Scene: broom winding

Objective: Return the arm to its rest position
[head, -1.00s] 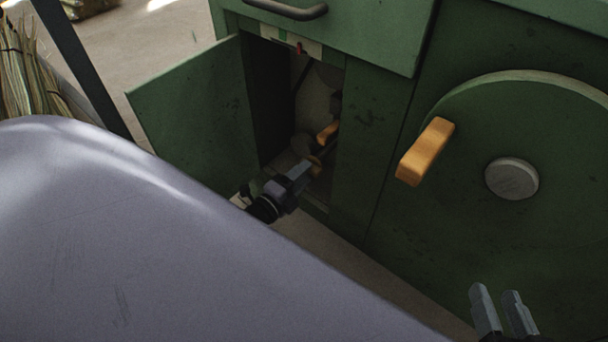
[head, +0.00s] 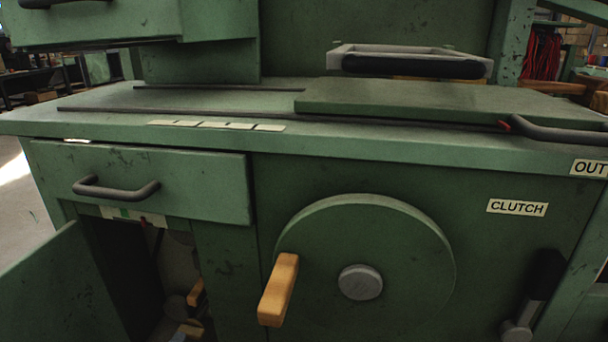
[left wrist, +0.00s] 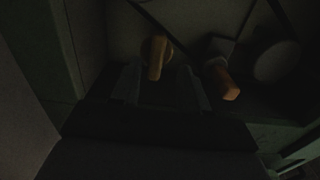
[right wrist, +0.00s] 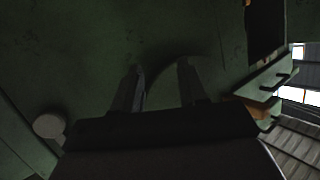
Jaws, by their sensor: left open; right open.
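Neither gripper shows in the head view. In the left wrist view my left gripper (left wrist: 160,78) is open in the dark cabinet. An orange handle (left wrist: 156,56) lies ahead between its fingers; contact cannot be told in the dim light. A second orange handle (left wrist: 222,82) is just right of the fingers. In the head view, orange parts (head: 196,292) show inside the open cabinet (head: 165,270). In the right wrist view my right gripper (right wrist: 160,72) is open and empty, facing a dark green surface (right wrist: 100,45).
The cabinet's door (head: 60,285) stands open at left, below a closed drawer (head: 140,180). A green wheel (head: 410,250) with a wooden handle (head: 278,290) is right of it. A clutch lever (head: 535,290) is at far right. A bench top (head: 230,105) runs above.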

